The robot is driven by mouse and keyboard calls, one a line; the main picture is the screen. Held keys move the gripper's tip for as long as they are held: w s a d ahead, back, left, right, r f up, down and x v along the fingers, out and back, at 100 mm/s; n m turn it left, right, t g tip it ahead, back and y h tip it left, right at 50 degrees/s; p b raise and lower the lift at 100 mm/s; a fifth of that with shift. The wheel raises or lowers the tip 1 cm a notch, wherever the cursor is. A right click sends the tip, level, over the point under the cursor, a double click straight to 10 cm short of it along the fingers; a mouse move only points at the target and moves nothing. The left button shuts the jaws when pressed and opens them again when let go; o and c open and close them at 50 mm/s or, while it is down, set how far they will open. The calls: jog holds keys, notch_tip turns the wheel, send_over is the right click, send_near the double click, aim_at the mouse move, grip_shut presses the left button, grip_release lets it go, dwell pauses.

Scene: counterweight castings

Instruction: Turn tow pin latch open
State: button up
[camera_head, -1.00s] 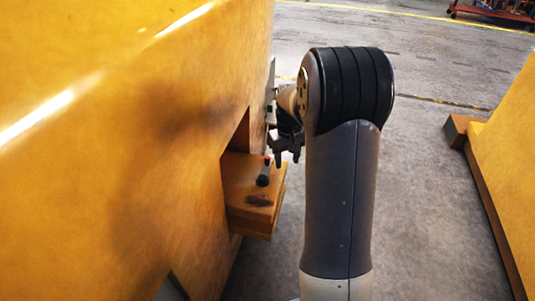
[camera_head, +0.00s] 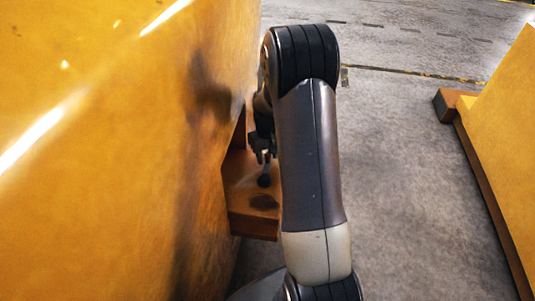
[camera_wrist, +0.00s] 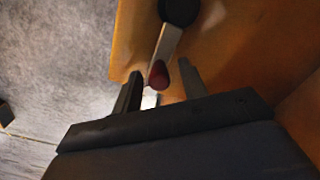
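The tow pin latch (camera_wrist: 168,45) shows in the wrist view as a metal lever with a black round pivot and a dark red tip. It lies on an orange ledge (camera_head: 240,205) that juts from the yellow casting. In the head view the latch (camera_head: 265,180) is small and partly hidden by my gripper. My gripper (camera_head: 262,156) is over the ledge. In the wrist view my gripper (camera_wrist: 160,80) is open, with the red tip between its two fingers. I cannot tell whether either finger touches it.
The large yellow casting (camera_head: 110,130) fills the left side, close beside my arm. Another yellow casting (camera_head: 505,130) stands at the right. Grey floor (camera_head: 405,200) lies clear between them.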

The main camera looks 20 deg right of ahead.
grip_shut()
jog(key=shift+d+n, duration=0.1)
jog(key=shift+n, duration=0.2)
dwell(0.4)
jog(key=n, duration=0.2)
jog(key=d+n+b, duration=0.1)
jog(key=shift+s+n, duration=0.3)
jog(key=n, duration=0.1)
jog(key=d+n, duration=0.1)
jog(key=n, duration=0.1)
jog(key=shift+d+n, duration=0.15)
jog(key=shift+n, duration=0.15)
jog(key=n, duration=0.1)
jog(key=d+n, duration=0.1)
jog(key=n, duration=0.3)
jog(key=shift+w+d+b, duration=0.2)
jog(key=shift+d+b, duration=0.15)
jog(key=shift+d, duration=0.05)
jog(key=n, duration=0.3)
jog(key=w+d+n, duration=0.1)
jog(key=n, duration=0.1)
jog(key=shift+w, duration=0.1)
